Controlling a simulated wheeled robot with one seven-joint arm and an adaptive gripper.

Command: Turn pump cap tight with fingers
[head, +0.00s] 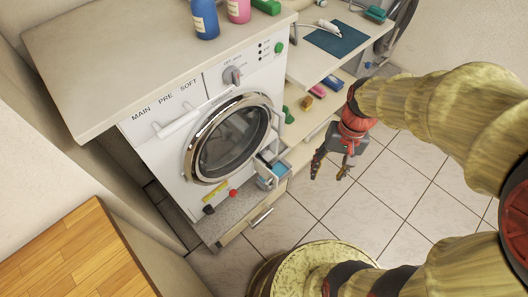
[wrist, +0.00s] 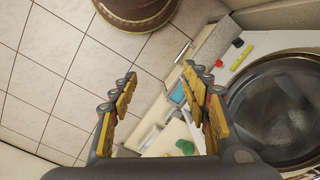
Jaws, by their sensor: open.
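A white front-loading washing machine (head: 165,130) has a round glass door (head: 229,136). Low on its front are a red cap (head: 233,193) and a black cap (head: 208,209), with a yellow label (head: 215,190) just above. I cannot tell for sure which of the two is the pump cap. In the wrist view, the red cap (wrist: 219,63) and black cap (wrist: 238,43) lie beyond my fingers at the upper right. My gripper (head: 330,168) is open and empty, right of the machine over the floor, well apart from both caps. Its spread fingers show in the wrist view (wrist: 159,74).
A small open tray with blue contents (head: 267,177) juts out right of the caps, beside the shelf. A drawer with a handle (head: 260,217) is below. Shelves with small items (head: 317,90) stand right of the machine. The tiled floor (head: 385,200) is clear around my gripper.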

